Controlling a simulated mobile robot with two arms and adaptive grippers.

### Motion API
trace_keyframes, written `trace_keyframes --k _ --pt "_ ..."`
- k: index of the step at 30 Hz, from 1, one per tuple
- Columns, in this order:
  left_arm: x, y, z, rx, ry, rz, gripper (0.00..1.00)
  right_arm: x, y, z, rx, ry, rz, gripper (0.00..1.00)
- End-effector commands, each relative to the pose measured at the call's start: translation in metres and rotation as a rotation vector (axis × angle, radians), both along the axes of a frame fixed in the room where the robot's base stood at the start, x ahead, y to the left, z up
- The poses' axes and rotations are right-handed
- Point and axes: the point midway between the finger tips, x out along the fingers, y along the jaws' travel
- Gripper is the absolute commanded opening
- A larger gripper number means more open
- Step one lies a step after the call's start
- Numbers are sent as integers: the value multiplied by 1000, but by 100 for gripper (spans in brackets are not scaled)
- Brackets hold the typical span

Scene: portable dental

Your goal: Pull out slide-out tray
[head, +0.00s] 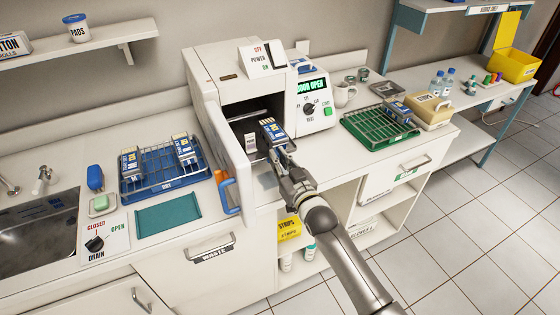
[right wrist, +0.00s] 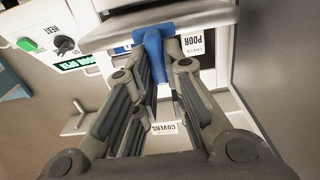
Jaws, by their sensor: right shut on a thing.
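The white sterilizer (head: 212,62) stands on the counter with its door (head: 226,150) swung open to the left. Its display reads DOOR OPEN. My right gripper (head: 284,154) is at the chamber mouth. In the right wrist view, its fingers (right wrist: 165,88) are closed around a blue handle (right wrist: 152,48) below a pale front edge, which seems to be the slide-out tray (right wrist: 115,36). A blue-and-white labelled pack (head: 272,129) shows just beyond the gripper at the chamber opening. My arm and gripper hide much of the tray in the head view. My left gripper is out of view.
A blue rack (head: 164,185) with packs and a teal mat (head: 168,219) lie left of the door. A green rack (head: 378,132) stands to the right. A sink (head: 38,230) is at the far left. The floor (head: 445,240) to the right is clear.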

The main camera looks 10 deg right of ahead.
Motion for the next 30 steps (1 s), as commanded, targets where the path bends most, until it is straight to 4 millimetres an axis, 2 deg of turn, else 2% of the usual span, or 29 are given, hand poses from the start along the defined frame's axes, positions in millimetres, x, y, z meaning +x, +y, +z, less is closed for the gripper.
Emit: trace_keyframes --k 1,2,7,15,20,23,30 --pt "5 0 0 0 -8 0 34 0 0 0 0 0 0 0" --pt "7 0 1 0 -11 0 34 0 0 0 0 0 0 14" --pt "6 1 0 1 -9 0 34 0 0 -1 0 0 0 34" --pt "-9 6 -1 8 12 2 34 0 0 -1 0 1 0 34" --pt "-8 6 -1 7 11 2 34 -7 -2 -2 -1 2 0 34" --pt "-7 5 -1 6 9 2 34 -18 -5 -2 -1 3 0 34" --pt "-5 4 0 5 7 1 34 -59 -16 -1 0 1 0 34"
